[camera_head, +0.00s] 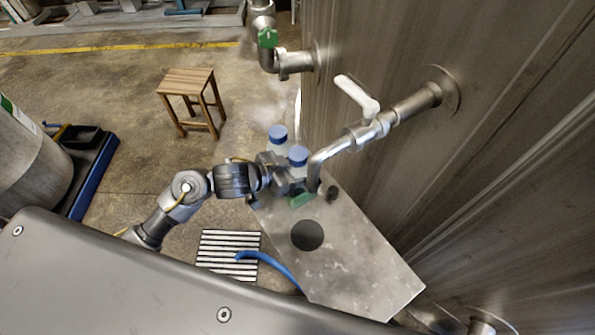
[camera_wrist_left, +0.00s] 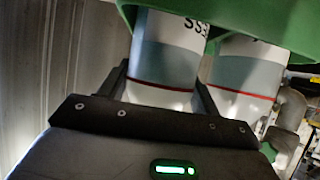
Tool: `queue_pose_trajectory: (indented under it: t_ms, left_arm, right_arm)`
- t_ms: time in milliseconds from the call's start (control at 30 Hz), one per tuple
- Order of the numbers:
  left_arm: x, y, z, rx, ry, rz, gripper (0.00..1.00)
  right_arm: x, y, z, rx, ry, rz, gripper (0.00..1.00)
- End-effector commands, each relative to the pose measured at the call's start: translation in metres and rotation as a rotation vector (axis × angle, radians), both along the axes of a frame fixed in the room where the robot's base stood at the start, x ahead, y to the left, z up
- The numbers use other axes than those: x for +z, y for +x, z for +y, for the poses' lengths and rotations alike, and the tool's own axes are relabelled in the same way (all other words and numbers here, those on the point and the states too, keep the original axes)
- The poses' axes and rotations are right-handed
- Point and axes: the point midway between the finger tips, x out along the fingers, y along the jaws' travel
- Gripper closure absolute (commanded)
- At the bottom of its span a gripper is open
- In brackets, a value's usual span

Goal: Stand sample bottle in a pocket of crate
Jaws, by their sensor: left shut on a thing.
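Two pale sample bottles with blue caps stand side by side in the head view, one at the back (camera_head: 278,134) and one nearer the tap (camera_head: 298,156). My left gripper (camera_head: 286,181) is at them and hides their lower parts. In the left wrist view, its dark fingers (camera_wrist_left: 163,95) are shut on one bottle (camera_wrist_left: 164,62), with a red ring and a grey band. The second bottle (camera_wrist_left: 243,75) is close beside it. The green crate (camera_wrist_left: 128,12) meets both bottles; a corner shows in the head view (camera_head: 301,200). Its pockets are hidden.
A steel shelf (camera_head: 350,262) with a round hole lies below the bent tap pipe (camera_head: 322,160), which passes close to the gripper. A white-handled valve (camera_head: 357,98) is on the wall side. A wooden stool (camera_head: 188,82) stands on the floor behind. A blue hose (camera_head: 270,262) hangs by the shelf.

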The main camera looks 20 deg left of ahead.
Motion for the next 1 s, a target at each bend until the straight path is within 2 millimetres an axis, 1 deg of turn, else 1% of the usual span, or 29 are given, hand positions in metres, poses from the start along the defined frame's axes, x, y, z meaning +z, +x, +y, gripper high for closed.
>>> queue_pose_trajectory:
  t_ms: [67, 333, 467, 500, 533, 767, 867, 1000]
  left_arm:
    - [-0.005, 0.001, 0.0, 0.003, -0.003, -0.002, 0.75]
    - [-0.005, 0.001, 0.0, 0.001, -0.001, -0.004, 0.75]
    - [-0.009, 0.001, 0.0, 0.001, -0.002, -0.003, 0.75]
    - [-0.009, 0.0, 0.0, 0.001, 0.0, -0.001, 0.31]
    - [-0.009, 0.0, 0.0, 0.001, 0.0, -0.001, 0.28]
    - [-0.009, 0.0, 0.0, 0.001, 0.0, -0.001, 0.28]
    - [-0.005, 0.001, 0.0, 0.0, 0.0, -0.002, 0.28]
    - [0.002, -0.011, 0.011, 0.0, 0.003, -0.002, 0.28]
  right_arm:
    - [-0.002, 0.0, 0.0, 0.0, 0.0, 0.0, 0.33]
    - [-0.002, 0.0, 0.0, -0.001, 0.0, 0.0, 0.33]
    - [-0.003, 0.0, 0.0, -0.001, 0.0, 0.0, 0.33]
    - [-0.003, 0.0, 0.001, -0.001, 0.001, 0.0, 0.33]
    - [-0.003, 0.0, 0.001, -0.001, 0.001, 0.0, 0.33]
    - [-0.003, 0.0, 0.002, -0.002, 0.002, 0.0, 0.33]
    - [-0.001, 0.0, 0.002, -0.002, 0.003, 0.0, 0.33]
    - [0.002, 0.0, 0.003, -0.002, 0.003, 0.0, 0.33]
